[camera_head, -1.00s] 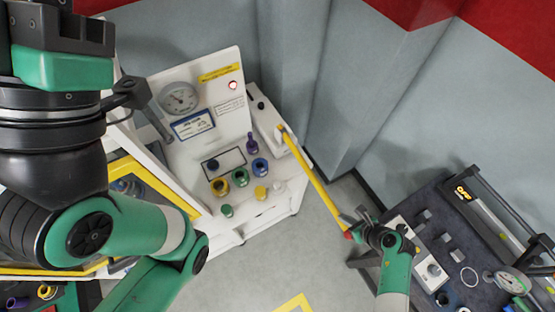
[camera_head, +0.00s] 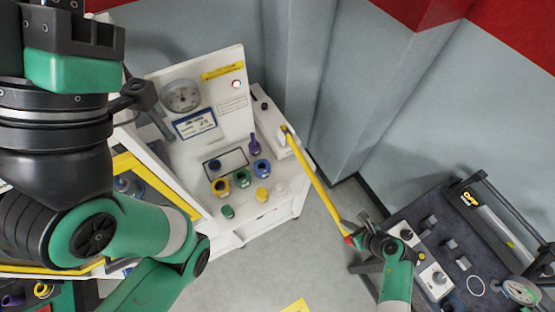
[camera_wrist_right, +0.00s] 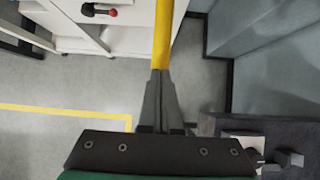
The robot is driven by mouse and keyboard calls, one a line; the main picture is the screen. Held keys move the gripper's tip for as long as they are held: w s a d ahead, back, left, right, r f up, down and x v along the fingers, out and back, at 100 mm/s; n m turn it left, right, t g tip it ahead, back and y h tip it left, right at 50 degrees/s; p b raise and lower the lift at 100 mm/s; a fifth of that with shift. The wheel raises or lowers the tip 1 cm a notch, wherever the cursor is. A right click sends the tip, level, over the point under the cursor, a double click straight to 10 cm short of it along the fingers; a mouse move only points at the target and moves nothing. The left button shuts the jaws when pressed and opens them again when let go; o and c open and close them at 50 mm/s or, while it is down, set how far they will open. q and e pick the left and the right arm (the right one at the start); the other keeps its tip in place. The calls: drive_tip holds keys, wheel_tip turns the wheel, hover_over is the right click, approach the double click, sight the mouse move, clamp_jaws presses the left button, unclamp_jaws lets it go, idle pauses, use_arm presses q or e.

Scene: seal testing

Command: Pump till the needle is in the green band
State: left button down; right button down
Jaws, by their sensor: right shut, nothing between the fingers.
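A round grey gauge (camera_head: 182,95) is on the white panel; its needle and any green band are too small to read. A long yellow lever (camera_head: 318,180) runs from a white pump body (camera_head: 272,125) down to the right, with a red tip (camera_head: 349,240). My right gripper (camera_head: 362,226) is at the lever's lower end, shut with nothing between its fingers. In the right wrist view the fingers (camera_wrist_right: 158,80) overlap the lever (camera_wrist_right: 163,35); contact is unclear. My left gripper (camera_head: 72,30) is at the upper left, its fingertips cut off by the frame.
Coloured fittings, including a yellow one (camera_head: 221,187), stand on the white bench. A dark bench (camera_head: 408,211) at right holds blocks, a second gauge (camera_head: 520,292) and a sign reading OFF (camera_head: 468,197). Grey wall panels (camera_head: 355,80) stand behind the lever. Floor between the benches is clear.

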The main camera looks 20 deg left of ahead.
wheel_tip(320, 180, up, 20)
drive_tip(key=s+d+p, duration=0.2)
drive_tip(key=p, duration=0.7)
drive_tip(key=shift+s+d+f, duration=0.2)
